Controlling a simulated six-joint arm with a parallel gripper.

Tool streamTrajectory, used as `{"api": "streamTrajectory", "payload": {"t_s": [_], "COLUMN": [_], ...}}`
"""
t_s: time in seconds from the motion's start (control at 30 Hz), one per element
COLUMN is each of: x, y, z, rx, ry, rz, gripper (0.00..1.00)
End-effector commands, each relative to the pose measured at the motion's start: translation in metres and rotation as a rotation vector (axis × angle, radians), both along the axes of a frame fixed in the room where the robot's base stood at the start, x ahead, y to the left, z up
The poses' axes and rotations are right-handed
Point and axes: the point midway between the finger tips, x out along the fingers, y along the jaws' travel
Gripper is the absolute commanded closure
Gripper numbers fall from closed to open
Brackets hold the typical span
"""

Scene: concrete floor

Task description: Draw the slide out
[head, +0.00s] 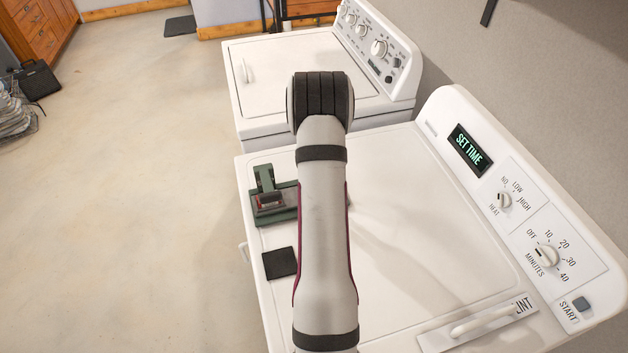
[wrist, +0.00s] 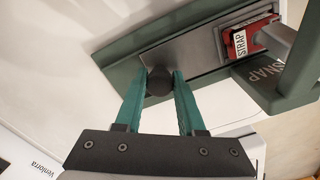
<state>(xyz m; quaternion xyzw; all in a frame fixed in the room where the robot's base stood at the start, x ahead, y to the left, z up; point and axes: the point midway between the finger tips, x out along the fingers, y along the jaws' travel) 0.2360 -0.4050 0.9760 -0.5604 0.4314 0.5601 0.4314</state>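A green fixture (head: 272,218) sits on top of the near white appliance, partly behind my arm in the head view. In the wrist view its green rail (wrist: 122,72) runs along a grey metal strip (wrist: 190,50), which looks like the slide. A dark round knob (wrist: 159,82) stands on the strip's near end. My gripper (wrist: 161,76) has one finger on each side of the knob, very close to it. I cannot tell whether both fingers press on it. The head view hides my gripper behind my arm.
A red block (wrist: 247,38) labelled STRAP and a green lever (wrist: 276,80) labelled SNAP stand right of the knob. A dark square pad (head: 281,263) lies on the near appliance (head: 420,240). Another white appliance (head: 285,70) stands behind. Floor at left is open.

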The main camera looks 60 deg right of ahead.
Motion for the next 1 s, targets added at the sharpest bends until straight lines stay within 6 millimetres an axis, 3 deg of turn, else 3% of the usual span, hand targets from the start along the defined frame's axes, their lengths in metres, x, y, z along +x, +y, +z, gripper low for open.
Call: {"api": "streamTrajectory", "payload": {"t_s": [0.03, 0.13, 1.0], "x": [0.0001, 0.0002, 0.0004], "y": [-0.0001, 0.0, 0.0], "z": [0.0001, 0.0002, 0.0006], "rx": [0.0, 0.0, 0.0], "ry": [0.0, 0.0, -0.001], "rz": [0.0, 0.0, 0.0], "gripper": [0.82, 1.0, 1.0]}}
